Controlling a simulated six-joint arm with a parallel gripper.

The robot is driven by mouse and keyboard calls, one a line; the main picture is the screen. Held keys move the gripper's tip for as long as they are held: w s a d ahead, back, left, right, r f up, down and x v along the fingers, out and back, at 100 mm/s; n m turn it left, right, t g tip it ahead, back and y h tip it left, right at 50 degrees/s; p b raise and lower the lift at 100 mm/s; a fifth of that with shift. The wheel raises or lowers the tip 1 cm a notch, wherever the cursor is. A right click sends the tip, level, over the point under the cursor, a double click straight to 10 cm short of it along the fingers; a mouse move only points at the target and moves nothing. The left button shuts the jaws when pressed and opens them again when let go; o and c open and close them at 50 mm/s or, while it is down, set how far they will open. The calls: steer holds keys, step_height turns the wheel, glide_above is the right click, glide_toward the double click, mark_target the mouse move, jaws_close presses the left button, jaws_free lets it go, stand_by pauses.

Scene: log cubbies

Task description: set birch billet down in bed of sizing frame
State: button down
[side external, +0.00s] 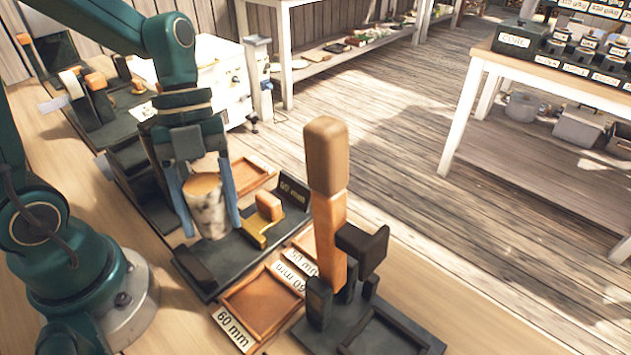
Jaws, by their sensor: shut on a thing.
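The birch billet (208,212) is a short log with mottled white and dark bark and a tan cut end facing up. My gripper (211,226) points down and is shut on it, one blue finger on each side.
A tall wooden post with a dark side block (326,200) stands on a dark base at right. Shallow wooden trays with "60 mm" and "50 mm" labels (262,300) lie between. Dark stations with rolls and orange parts (95,95) line the bench's far left.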

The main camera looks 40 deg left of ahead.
mark_target(216, 236)
steer(key=shift+f, duration=0.75)
steer(key=shift+f, duration=1.9)
stand_by(0.7)
steer(key=shift+r, duration=1.65)
steer(key=shift+f, duration=1.65)
stand_by(0.5)
steer(key=shift+c, duration=0.3)
jaws_free()
steer(key=shift+s, duration=0.1)
steer(key=shift+v, duration=2.65)
